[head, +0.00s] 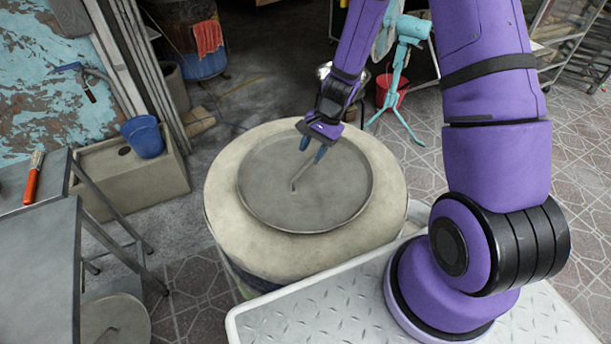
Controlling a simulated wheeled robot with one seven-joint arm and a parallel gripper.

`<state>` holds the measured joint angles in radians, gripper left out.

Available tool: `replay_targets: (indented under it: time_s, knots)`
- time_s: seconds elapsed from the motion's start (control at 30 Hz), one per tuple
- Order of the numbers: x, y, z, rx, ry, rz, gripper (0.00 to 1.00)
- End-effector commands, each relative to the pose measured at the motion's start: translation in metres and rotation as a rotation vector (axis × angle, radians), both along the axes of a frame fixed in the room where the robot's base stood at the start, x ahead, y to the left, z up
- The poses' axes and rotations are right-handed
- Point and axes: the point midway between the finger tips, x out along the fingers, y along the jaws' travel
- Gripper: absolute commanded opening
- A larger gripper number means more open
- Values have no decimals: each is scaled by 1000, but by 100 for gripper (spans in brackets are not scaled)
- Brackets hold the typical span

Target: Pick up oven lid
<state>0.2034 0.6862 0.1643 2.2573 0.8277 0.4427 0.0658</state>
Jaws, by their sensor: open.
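The oven lid (265,195) is a round grey disc lying in the top of the barrel oven (230,228). A thin bent handle (298,180) rises near the middle of the lid. My gripper (312,150) is above the lid, just behind the handle in the picture, with its two blue-tipped fingers apart and pointing down. It appears empty. I cannot tell exactly how high the fingertips are above the handle.
Another round lid-like disc (115,320) lies at the lower left beside a metal table (35,260). A blue bucket (143,137) sits on a concrete basin (120,180) at left. A teal fan (408,35) and red bucket (388,90) stand behind.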

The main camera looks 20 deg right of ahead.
Motion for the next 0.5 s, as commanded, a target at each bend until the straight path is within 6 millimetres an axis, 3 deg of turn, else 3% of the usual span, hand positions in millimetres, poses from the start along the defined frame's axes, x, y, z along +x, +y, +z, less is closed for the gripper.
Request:
replay_targets:
  time_s: [0.17,0.5]
  knots:
    - [-2,4,-9,0,1,1,42]
    - [-7,22,-45,2,2,-1,42]
